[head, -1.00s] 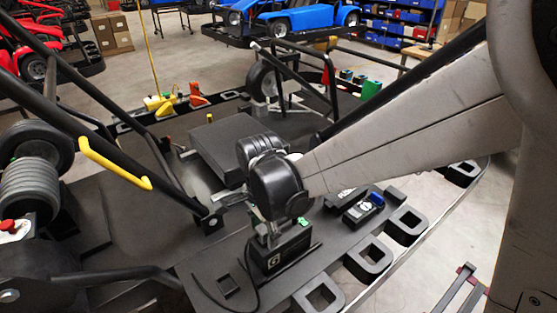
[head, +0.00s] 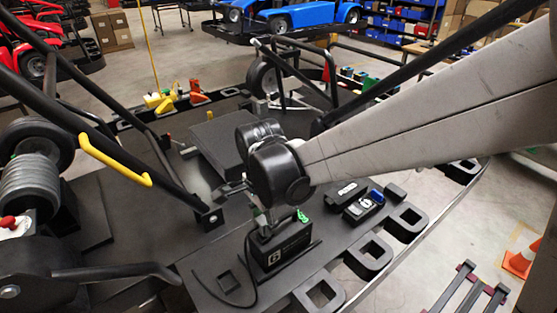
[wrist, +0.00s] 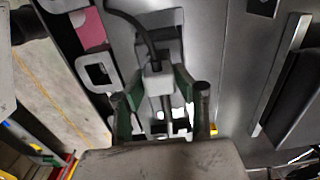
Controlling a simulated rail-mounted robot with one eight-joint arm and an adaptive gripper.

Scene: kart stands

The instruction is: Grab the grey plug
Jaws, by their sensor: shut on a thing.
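The grey plug (wrist: 158,84) shows in the wrist view as a small light grey block with a dark cable leading from its top. My gripper (wrist: 159,92) has its green-sided fingers on both sides of the plug and is shut on it. In the head view my gripper (head: 262,222) points down at the black box with a white label (head: 284,248). The plug itself cannot be made out there, as my gripper and wrist cover that spot.
A black cable (head: 248,272) loops beside the box. A black device with a blue part (head: 363,208) lies to the right on the dark platform (head: 210,272). Square black loops (head: 367,257) line the platform's edge. Black kart bars and a yellow handle (head: 113,160) stand at left.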

